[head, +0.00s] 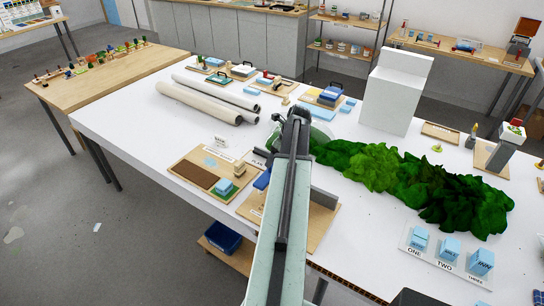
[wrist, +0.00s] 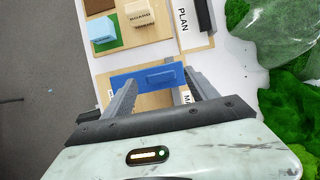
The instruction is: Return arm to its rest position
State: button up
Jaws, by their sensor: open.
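My arm reaches forward over the white table (head: 130,120) in the head view, with my gripper (head: 296,113) at its far end. In the wrist view my gripper (wrist: 159,80) has its two fingers spread apart, open. A flat blue piece with a raised block (wrist: 150,77) shows beyond and between the fingertips, over a wooden board. I see clear space beside it and no grip on it. A blue piece (head: 262,181) also shows just left of my arm in the head view. My arm hides part of the board under it.
Green foliage (head: 375,165) and a clear dome-like object (wrist: 275,30) lie close on the right. White rolls (head: 205,100) lie to the left. A white block (head: 395,95) stands at the back right. Labelled blue blocks (head: 450,247) are at the front right.

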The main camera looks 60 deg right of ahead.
jog(key=p+v, duration=0.2)
jog(key=v, duration=0.1)
jog(key=shift+r, duration=0.3)
